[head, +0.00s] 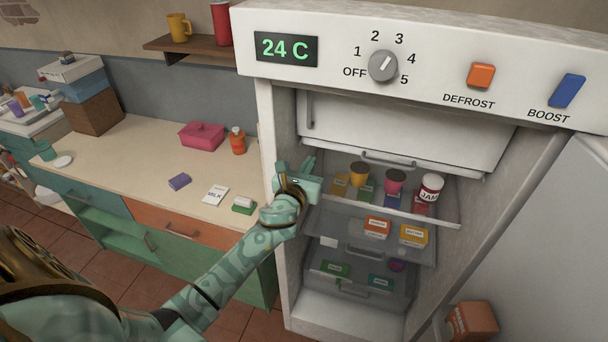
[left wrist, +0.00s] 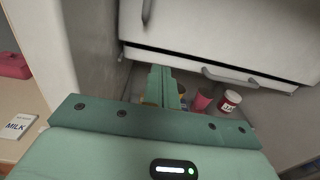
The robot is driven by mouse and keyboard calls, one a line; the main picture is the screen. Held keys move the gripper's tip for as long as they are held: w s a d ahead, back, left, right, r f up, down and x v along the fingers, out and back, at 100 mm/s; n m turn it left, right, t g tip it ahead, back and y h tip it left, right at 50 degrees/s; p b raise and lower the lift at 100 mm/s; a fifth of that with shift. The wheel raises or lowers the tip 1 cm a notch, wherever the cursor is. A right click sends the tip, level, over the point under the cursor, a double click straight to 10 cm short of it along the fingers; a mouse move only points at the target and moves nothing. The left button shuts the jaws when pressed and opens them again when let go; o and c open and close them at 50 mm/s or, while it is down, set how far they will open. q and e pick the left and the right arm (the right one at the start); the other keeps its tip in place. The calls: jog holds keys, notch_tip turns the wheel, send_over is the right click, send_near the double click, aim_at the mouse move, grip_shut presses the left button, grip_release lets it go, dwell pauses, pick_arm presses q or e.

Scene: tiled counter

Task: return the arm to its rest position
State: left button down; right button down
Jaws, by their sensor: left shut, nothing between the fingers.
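My left arm reaches in from the lower left of the head view. Its green left gripper (head: 309,166) is at the left side of the open fridge (head: 440,190), in front of the upper shelf. In the left wrist view its fingers (left wrist: 161,84) are together with nothing between them, pointing into the fridge below the white freezer door (left wrist: 220,35). The fingers partly hide the cups behind them. My right gripper is in neither view.
The fridge shelf holds a yellow cup (head: 358,174), a pink cup (head: 395,181) and a jam jar (head: 430,188); boxes lie lower. A counter (head: 130,150) left of the fridge carries a milk packet (head: 215,196), a pink container (head: 202,135) and an orange bottle (head: 237,141).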

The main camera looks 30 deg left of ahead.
pick_arm(q)
jog(key=s, duration=0.2)
jog(key=s+d, duration=0.1)
jog(key=s, duration=0.1)
jog(key=shift+s+d+r, duration=0.1)
jog(key=shift+s, duration=0.1)
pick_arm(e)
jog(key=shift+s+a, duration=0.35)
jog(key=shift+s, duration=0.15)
